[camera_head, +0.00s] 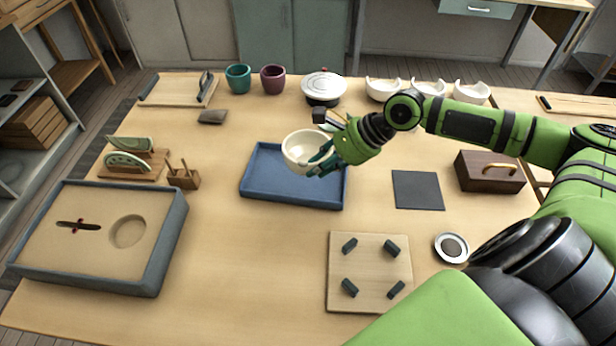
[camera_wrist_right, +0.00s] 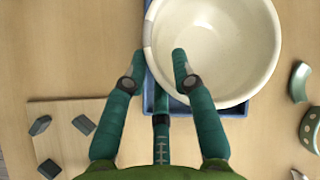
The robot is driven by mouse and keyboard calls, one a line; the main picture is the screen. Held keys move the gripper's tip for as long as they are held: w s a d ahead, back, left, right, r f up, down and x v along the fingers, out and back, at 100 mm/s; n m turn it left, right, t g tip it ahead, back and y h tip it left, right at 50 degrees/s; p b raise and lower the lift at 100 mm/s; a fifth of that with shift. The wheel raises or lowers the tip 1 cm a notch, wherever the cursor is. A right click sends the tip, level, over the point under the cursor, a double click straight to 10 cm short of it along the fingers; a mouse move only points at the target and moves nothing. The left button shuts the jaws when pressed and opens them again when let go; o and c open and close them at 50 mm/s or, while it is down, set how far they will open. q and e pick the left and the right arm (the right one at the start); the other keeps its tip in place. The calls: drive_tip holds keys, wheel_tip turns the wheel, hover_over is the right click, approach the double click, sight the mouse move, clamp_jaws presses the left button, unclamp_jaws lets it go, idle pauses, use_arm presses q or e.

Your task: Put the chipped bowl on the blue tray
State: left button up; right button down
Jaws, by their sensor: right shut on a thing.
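A cream bowl (camera_head: 303,146) is held upright by its near right side over the blue tray (camera_head: 266,190). I cannot make out a chip on its rim for certain. My right gripper (camera_head: 320,160) is shut on the bowl's wall. In the right wrist view the bowl (camera_wrist_right: 215,45) fills the upper right, with one fingertip of the gripper (camera_wrist_right: 158,58) inside it and one outside. The blue tray shows there only in part, beneath the bowl. Whether the bowl touches the tray is hard to tell. My left gripper is not in view.
Several white bowls with uneven rims (camera_head: 428,88) stand at the back right, near a lidded pot (camera_head: 322,87). A dark mat (camera_head: 418,190) lies right of the tray, and a pegged board (camera_head: 370,290) in front. A sand-filled tray (camera_head: 95,262) is at left.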

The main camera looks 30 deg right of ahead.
drive_tip(key=w+f, duration=0.1)
drive_tip(key=w+a+f, duration=0.1)
drive_tip(key=w, duration=0.1)
drive_tip(key=shift+w+a, duration=0.15)
drive_tip(key=shift+f, duration=1.95)
drive_tip(key=c, duration=1)
unclamp_jaws()
drive_tip(key=shift+f, duration=0.1)
drive_tip(key=v, duration=1.2)
drive_tip(key=shift+p, duration=0.35)
